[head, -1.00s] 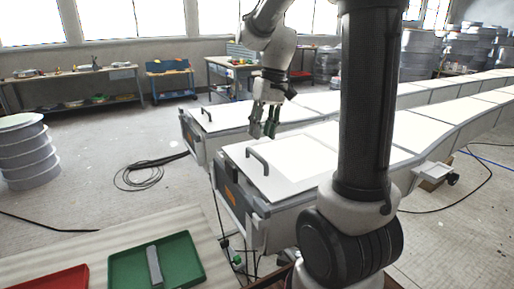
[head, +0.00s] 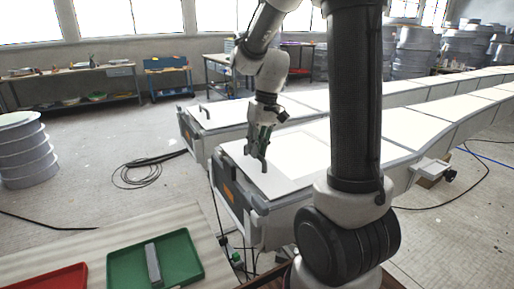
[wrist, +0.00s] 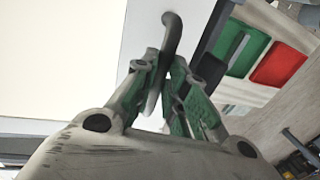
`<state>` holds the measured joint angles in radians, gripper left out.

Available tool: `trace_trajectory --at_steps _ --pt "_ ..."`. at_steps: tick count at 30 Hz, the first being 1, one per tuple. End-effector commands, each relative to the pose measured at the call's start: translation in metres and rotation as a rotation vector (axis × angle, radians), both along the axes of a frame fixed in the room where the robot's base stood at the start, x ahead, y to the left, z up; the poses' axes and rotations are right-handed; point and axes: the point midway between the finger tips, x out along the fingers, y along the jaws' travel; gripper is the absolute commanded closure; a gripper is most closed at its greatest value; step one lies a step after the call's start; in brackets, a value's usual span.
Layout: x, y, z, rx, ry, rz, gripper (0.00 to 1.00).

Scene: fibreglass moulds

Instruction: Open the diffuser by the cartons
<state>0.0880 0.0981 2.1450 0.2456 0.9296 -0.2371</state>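The near white diffuser box has a broad flat lid (head: 290,150) with a grey bar handle (head: 264,166) near its front edge. The lid lies flat and closed in the head view. My gripper (head: 265,150) is down at this handle. In the wrist view the handle (wrist: 172,30) passes between the green-padded fingers of my gripper (wrist: 165,65), which close in on it from both sides. The fingers hide part of the handle. A second box with a closed lid and handle (head: 204,112) stands behind. I see no cartons for certain.
A striped table (head: 75,243) at the front left holds a green tray (head: 185,258) with a grey bar and a red tray (head: 60,280). Cables (head: 140,172) lie on the floor. Stacked round moulds (head: 22,150) stand left; workbenches line the back wall.

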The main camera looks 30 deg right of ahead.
Motion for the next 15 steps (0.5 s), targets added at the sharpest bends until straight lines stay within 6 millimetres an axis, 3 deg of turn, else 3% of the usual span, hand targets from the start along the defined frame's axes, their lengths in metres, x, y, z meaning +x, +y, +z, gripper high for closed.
trace_trajectory --at_steps 8,15 --pt "0.0 -0.003 0.0 0.0 -0.001 -0.001 1.0" --pt "0.0 -0.038 0.0 0.0 0.001 -0.007 1.0"
